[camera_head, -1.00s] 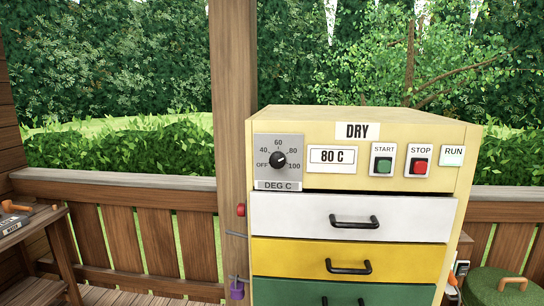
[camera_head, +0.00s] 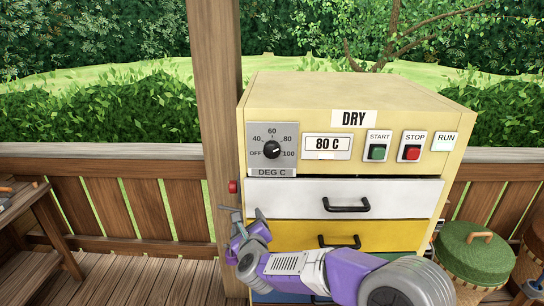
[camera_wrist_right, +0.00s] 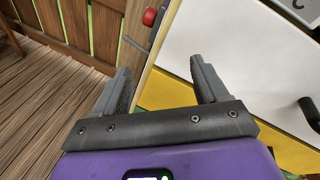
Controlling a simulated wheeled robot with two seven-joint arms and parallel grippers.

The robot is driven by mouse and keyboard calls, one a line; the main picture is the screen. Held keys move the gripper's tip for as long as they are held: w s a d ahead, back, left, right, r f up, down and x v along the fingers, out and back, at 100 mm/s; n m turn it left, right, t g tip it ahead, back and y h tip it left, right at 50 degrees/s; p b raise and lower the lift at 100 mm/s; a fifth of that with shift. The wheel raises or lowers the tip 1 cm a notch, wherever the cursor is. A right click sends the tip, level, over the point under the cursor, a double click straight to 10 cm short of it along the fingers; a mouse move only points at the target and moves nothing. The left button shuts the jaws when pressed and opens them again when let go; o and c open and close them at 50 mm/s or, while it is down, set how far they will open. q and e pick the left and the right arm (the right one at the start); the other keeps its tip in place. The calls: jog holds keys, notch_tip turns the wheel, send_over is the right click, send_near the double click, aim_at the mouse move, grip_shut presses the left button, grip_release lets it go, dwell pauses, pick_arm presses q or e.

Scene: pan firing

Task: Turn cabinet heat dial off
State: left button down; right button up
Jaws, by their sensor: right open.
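The heat dial (camera_head: 272,149) is a black round knob on a grey plate marked OFF, 40, 60, 80, 100 and DEG C. It is at the upper left of the cream DRY cabinet (camera_head: 360,92). Its white mark points up and right, toward the 80 side. The display (camera_head: 327,148) reads 80 C. My purple right gripper (camera_head: 243,211) is below and left of the dial, by the white drawer's left edge, apart from the dial. In the right wrist view its jaws (camera_wrist_right: 160,66) are open and empty, and the dial is out of that view. My left gripper is not in view.
Right of the dial are a green START button (camera_head: 377,152), a red STOP button (camera_head: 412,152) and a RUN panel (camera_head: 446,142). The white drawer's handle (camera_head: 346,205) sticks out below.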

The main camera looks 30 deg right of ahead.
aim_at(272, 152)
jog(key=s+d+r+m+t+h+p, duration=0.1)
jog(key=s+d+r+m+h, duration=0.1)
jog(key=r+m, duration=0.55)
jog(key=s+d+r+m+h+p, duration=0.2)
jog(key=s+d+r+m, duration=0.15)
jog(key=r, duration=0.75)
jog(key=shift+m, duration=0.3)
jog(key=x, duration=0.2)
jog(key=p+x, duration=0.1)
jog(key=x, duration=0.5)
jog(key=shift+w+a+r, duration=0.2)
jog(key=shift+a+r, duration=0.15)
jog(key=shift+a, duration=0.05)
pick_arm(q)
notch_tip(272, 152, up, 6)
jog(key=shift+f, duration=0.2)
pick_arm(e)
jog(key=c, duration=1.1)
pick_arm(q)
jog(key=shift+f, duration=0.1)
pick_arm(e)
jog(key=shift+o, duration=0.2)
jog(key=shift+h, duration=0.3)
